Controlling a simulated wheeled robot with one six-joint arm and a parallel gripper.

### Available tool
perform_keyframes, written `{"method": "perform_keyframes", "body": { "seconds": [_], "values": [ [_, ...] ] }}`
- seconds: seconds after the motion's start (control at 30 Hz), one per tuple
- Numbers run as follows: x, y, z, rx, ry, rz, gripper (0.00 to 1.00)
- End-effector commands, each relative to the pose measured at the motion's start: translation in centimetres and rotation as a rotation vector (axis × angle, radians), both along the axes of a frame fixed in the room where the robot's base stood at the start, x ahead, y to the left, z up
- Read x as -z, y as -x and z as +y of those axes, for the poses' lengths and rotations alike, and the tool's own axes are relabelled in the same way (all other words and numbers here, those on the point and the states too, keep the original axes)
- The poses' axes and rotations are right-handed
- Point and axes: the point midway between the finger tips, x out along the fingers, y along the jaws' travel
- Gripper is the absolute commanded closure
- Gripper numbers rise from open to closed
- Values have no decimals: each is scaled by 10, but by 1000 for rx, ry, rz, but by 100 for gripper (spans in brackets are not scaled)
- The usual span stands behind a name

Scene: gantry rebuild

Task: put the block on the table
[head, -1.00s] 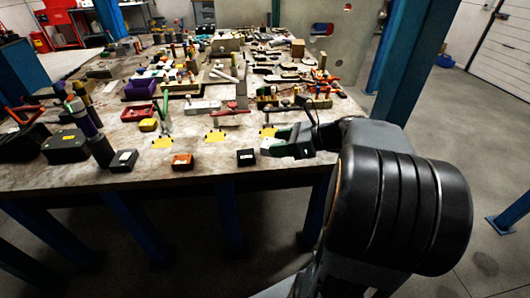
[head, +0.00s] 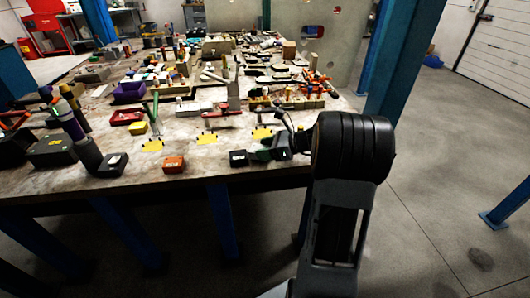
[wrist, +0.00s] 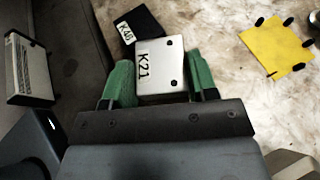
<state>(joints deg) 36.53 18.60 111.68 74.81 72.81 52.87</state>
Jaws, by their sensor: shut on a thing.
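The block is a pale silver-white box marked K21 (wrist: 160,66). In the wrist view my gripper (wrist: 160,76) has its green fingers shut on the two sides of it. In the head view my gripper (head: 265,152) is at the table's front edge, and the pale block is too small and hidden there to make out well. The worktable (head: 120,188) has a worn, pale stained top, also seen in the wrist view (wrist: 220,30). I cannot tell whether the held block touches the tabletop.
A black labelled block (head: 238,158) lies close beside the held block, also in the wrist view (wrist: 136,24). An orange block (head: 174,164) sits further left. Yellow patches (head: 207,139) lie behind, one also in the wrist view (wrist: 276,47). Tools crowd the table behind.

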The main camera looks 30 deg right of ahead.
Motion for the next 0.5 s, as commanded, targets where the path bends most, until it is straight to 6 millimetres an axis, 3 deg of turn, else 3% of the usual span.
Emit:
{"method": "perform_keyframes", "body": {
  "seconds": [0.1,0.5],
  "values": [
    [12,0,0,0,-1,-1,78],
    [16,0,0,0,0,0,78]
  ]
}}
